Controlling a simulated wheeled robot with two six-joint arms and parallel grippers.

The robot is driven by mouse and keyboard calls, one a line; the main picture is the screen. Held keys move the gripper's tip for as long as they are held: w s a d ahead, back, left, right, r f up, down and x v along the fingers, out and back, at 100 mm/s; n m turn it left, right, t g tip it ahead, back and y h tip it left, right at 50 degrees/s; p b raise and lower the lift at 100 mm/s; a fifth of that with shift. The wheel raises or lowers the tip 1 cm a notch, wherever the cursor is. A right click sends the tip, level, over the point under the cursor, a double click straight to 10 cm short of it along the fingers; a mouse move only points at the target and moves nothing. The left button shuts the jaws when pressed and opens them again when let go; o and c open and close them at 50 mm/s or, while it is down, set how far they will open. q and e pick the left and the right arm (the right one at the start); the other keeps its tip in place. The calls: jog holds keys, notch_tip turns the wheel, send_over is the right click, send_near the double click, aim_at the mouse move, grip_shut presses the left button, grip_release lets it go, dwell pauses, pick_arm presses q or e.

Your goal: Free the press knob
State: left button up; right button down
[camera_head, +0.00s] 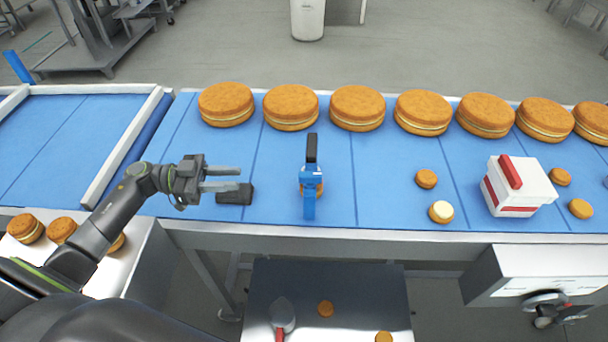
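A small blue press (309,207) stands on the blue conveyor belt, with a long black handle or knob (311,148) pointing to the far side. A small round filled biscuit (319,188) shows partly behind the blue frame. My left gripper (239,179) is open, its two grey fingers apart and pointing right, to the left of the press and not touching it. A black block (235,197) lies just beneath and beside the fingertips; I see nothing held between them. I cannot make out my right gripper.
Large filled rounds (357,108) line the far belt edge. A white and red box (525,190) and several small rounds (426,179) are at right. A lower tray (350,285) holds a scoop (282,315).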

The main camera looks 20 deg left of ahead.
aim_at(305, 174)
pick_arm(q)
jog(key=b+x, duration=0.1)
jog(key=x, duration=1.6)
jog(key=shift+w, duration=0.1)
grip_shut()
